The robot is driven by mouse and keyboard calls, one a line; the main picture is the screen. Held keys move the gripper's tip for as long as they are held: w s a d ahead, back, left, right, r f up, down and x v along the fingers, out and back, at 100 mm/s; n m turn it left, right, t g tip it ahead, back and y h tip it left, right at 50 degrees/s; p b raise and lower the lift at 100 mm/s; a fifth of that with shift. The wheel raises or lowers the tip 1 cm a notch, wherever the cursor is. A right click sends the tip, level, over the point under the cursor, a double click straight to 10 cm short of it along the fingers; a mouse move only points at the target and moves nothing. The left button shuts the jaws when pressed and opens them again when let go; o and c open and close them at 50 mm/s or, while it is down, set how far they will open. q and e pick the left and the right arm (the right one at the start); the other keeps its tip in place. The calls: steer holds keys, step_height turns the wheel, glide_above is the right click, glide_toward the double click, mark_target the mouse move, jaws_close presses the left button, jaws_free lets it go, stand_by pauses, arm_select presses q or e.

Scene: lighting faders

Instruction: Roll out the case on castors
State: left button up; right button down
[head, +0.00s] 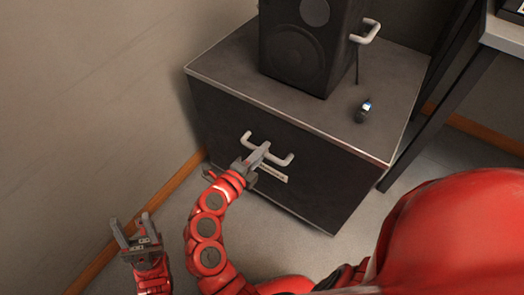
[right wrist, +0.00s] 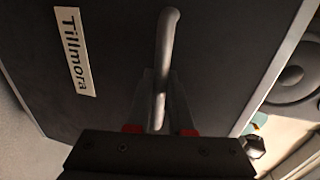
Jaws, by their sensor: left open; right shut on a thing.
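The case (head: 330,180) is a dark box with metal-edged top, standing on the floor near the left wall. In the right wrist view the handle (right wrist: 170,40) runs between the two fingers. No castors show under the case. My left gripper (head: 131,232) is open and empty, low at the left, apart from the case.
A desk's black leg (head: 432,112) is close on the right. Floor in front looks clear.

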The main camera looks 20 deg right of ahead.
mark_target(271, 141)
stand_by(0.8)
steer(key=shift+w+d, duration=0.2)
steer(key=shift+d, duration=0.1)
steer(key=shift+r+p+x, duration=0.2)
steer(key=shift+p+x, duration=0.1)
steer(key=shift+x, duration=0.65)
steer(key=shift+r+p+x, duration=0.2)
steer(key=shift+p+x, duration=0.05)
steer(key=shift+x, duration=0.7)
steer(key=shift+w, duration=0.1)
steer(key=c, duration=1.1)
jaws_free()
